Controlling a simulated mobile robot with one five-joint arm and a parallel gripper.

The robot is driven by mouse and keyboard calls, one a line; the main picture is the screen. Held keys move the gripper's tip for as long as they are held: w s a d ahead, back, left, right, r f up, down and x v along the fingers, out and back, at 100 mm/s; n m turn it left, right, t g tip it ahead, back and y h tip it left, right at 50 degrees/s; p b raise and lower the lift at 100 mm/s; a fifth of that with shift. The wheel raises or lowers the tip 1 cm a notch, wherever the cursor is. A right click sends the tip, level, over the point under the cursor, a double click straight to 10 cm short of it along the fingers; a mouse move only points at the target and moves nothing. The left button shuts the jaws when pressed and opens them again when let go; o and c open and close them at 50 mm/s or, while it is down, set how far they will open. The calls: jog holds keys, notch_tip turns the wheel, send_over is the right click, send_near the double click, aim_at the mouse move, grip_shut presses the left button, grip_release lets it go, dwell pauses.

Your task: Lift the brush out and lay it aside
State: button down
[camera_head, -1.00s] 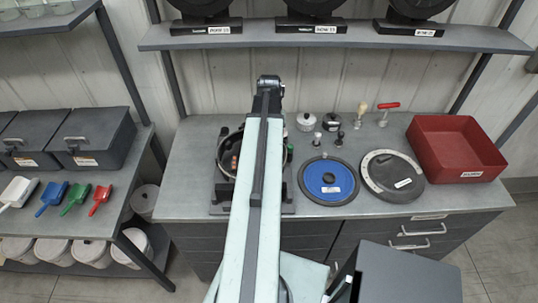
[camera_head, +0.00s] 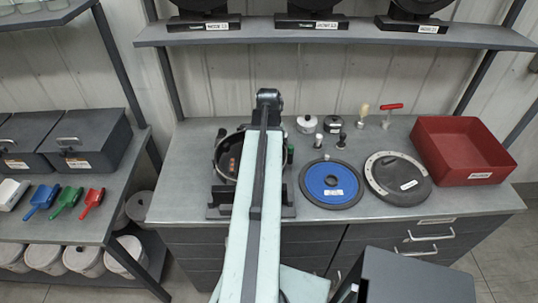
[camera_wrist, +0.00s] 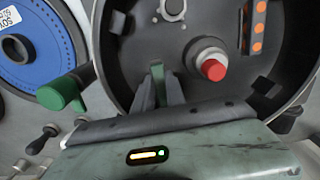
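The round dark seed meter housing (camera_head: 222,155) stands open on the bench, partly hidden by my arm in the head view. In the wrist view my gripper (camera_wrist: 160,88) reaches into the housing (camera_wrist: 118,62), its two dark fingers on either side of a narrow upright green piece (camera_wrist: 158,76). This may be the brush, though its bristles cannot be made out. Whether the fingers touch it is unclear. A red-capped knob (camera_wrist: 213,68) lies just right of the fingers. A strip with orange dots (camera_wrist: 258,28) is at upper right. A green knob (camera_wrist: 60,92) sits outside the rim.
A blue disc (camera_head: 331,182) and a dark grey round cover (camera_head: 398,178) lie right of the housing. Small knobs and a red-handled tool (camera_head: 390,108) stand behind them. A red bin (camera_head: 465,150) is at far right. A shelf (camera_head: 335,37) spans the back.

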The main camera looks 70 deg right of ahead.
notch_tip(320, 180, up, 10)
jog(key=p, duration=1)
jog(key=shift+r, duration=0.1)
notch_tip(320, 180, up, 7)
jog(key=p, duration=0.7)
